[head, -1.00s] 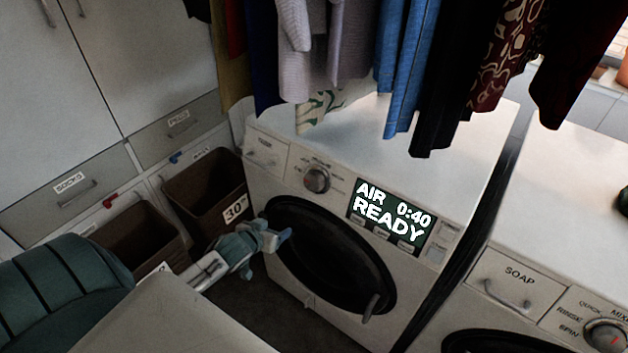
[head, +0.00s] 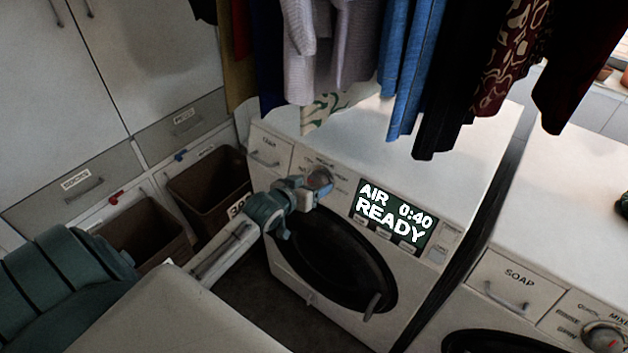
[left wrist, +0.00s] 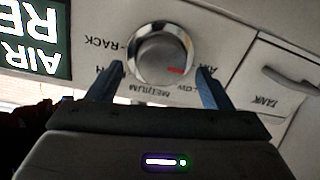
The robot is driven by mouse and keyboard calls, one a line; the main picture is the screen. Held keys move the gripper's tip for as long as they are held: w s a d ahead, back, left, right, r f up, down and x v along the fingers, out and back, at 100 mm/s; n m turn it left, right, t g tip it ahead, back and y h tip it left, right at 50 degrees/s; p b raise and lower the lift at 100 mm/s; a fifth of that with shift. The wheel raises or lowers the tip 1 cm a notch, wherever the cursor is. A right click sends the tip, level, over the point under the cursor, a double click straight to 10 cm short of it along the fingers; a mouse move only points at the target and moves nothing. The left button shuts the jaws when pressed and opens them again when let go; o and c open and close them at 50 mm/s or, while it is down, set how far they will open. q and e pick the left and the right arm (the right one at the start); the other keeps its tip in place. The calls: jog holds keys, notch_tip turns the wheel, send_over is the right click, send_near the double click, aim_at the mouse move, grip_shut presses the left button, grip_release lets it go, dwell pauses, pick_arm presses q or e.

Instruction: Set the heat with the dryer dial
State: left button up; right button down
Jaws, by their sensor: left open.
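The dryer dial (head: 319,180) is a silver round knob on the dryer's front panel. In the left wrist view the dial (left wrist: 161,56) shows a red mark at its lower right, towards the "AIR" label. My left gripper (head: 316,188) is at the dial and partly covers it in the head view. In the left wrist view the open left gripper (left wrist: 160,84) has one blue finger on each side of the dial's lower part, with gaps between fingers and knob. The dryer display (head: 394,213) reads "AIR 0:40 READY". My right gripper is not in view.
The dryer's round black door (head: 340,262) is below the panel. The tank drawer (head: 268,150) is left of the dial. Hanging clothes (head: 400,70) are above the dryer. Brown bins (head: 205,185) stand at the left. A second machine with a soap drawer (head: 515,285) is at the right.

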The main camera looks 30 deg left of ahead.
pick_arm(q)
jog(key=shift+x, duration=1)
jog(key=c, duration=1)
jog(key=shift+o, duration=0.2)
jog(key=m, duration=0.3)
jog(key=shift+m, duration=0.4)
jog(key=shift+d+f+m+t, duration=0.1)
jog(key=shift+m+t, duration=0.2)
jog(key=shift+m, duration=2)
jog(key=shift+b, duration=0.3)
